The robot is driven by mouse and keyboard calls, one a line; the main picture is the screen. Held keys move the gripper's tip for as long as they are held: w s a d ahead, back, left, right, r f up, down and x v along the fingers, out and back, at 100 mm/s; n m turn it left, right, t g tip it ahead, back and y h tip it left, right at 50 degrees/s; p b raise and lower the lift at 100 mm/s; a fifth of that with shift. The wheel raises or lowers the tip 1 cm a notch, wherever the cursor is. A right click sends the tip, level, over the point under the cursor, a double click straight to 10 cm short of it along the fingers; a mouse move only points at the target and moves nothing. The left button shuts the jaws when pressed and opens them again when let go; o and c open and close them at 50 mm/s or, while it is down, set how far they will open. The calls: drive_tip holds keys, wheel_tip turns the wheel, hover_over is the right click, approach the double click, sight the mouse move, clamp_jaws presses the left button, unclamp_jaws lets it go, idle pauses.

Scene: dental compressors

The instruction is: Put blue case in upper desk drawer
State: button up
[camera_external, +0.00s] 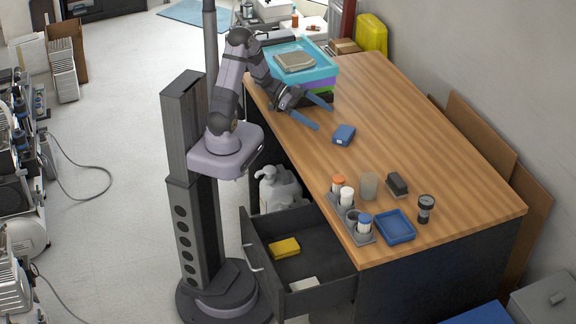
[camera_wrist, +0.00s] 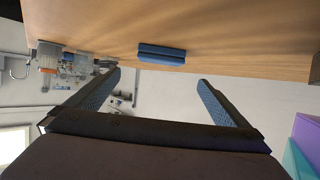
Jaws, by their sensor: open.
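The blue case (camera_external: 344,135) lies on the wooden desk top (camera_external: 400,120), near its left edge. It also shows in the wrist view (camera_wrist: 161,54), above and beyond my fingers. My gripper (camera_external: 318,112) is open and empty, its two blue fingers spread, to the left of the case and apart from it. In the wrist view my gripper (camera_wrist: 160,85) has a wide gap between its fingers. The upper desk drawer (camera_external: 251,238) is pulled out below the desk's front left. It holds a yellow item (camera_external: 284,248) and a whitish item (camera_external: 304,284).
A blue tray (camera_external: 395,227), a holder with bottles (camera_external: 352,220), a cup (camera_external: 369,185), a dark block (camera_external: 397,184) and a small dark upright object (camera_external: 425,208) stand on the near desk end. Stacked coloured bins (camera_external: 318,65) stand at the far end. The desk's middle is clear.

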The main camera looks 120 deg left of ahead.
sight(343, 132)
idle(0.3)
drive_tip(key=w+f+b, duration=0.1)
drive_tip(key=b, duration=0.3)
drive_tip(key=shift+w+f, duration=0.3)
drive_tip(key=shift+f, duration=0.1)
drive_tip(key=shift+w+r, duration=0.1)
drive_tip(key=shift+w, duration=0.25)
drive_tip(key=shift+x, duration=3.65)
drive_tip(key=c, duration=1.3)
drive_tip(key=shift+o, duration=0.2)
